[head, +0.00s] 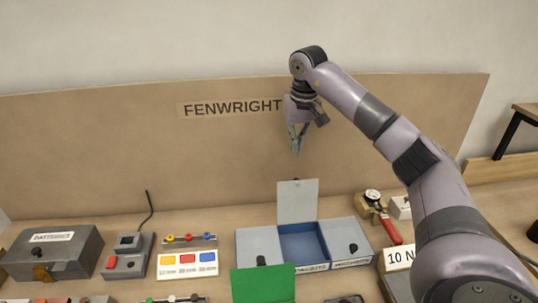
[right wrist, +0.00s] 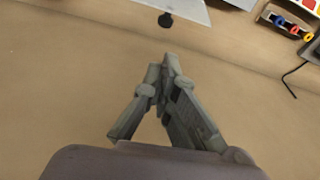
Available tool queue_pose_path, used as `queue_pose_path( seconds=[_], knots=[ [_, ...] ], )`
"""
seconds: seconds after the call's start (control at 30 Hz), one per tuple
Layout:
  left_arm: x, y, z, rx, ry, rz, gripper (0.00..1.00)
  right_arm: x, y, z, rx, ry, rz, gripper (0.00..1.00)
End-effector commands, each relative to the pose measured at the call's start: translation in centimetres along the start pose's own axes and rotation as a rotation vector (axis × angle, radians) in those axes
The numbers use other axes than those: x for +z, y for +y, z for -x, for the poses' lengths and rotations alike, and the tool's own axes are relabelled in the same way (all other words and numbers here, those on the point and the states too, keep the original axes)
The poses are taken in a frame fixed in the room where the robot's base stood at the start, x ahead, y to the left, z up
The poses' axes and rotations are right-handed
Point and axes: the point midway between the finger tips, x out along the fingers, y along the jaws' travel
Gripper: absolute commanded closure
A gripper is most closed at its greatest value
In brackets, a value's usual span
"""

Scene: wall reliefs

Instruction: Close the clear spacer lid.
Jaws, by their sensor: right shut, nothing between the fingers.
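The pale, slightly see-through lid (head: 298,202) stands upright, open, at the back of the middle compartment (head: 303,243) of a grey three-part box. A small black knob shows at its top edge. In the right wrist view the lid (right wrist: 186,8) is at the top edge, with its black knob (right wrist: 165,20) just beyond my fingertips. My right gripper (head: 296,152) is shut and empty, pointing down above the lid, apart from it. It also shows in the right wrist view (right wrist: 167,62). My left gripper is not in view.
The box's left lid (head: 257,243) and right lid (head: 347,238) lie flat, each with a black knob. A green panel (head: 263,285) stands in front. A BATTERIES box (head: 55,250) is at left; a gauge (head: 372,197) is at right. A FENWRIGHT board (head: 150,150) stands behind.

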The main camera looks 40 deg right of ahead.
Motion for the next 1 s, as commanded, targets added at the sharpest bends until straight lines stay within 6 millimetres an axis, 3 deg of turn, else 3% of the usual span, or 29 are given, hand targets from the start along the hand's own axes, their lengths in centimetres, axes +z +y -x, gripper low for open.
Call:
queue_pose_path(
  seconds=[0.5,0.7,1.0],
  knots=[
    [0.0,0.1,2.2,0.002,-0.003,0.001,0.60,0.1,-0.1,-8.2,0.002,-0.002,0.002,1.00],
    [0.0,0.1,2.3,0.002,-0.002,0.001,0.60,0.1,-0.1,-9.3,0.001,0.000,0.001,1.00],
    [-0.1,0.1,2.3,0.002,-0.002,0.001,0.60,0.1,-0.1,-9.4,0.001,0.001,0.002,1.00]
  ],
)
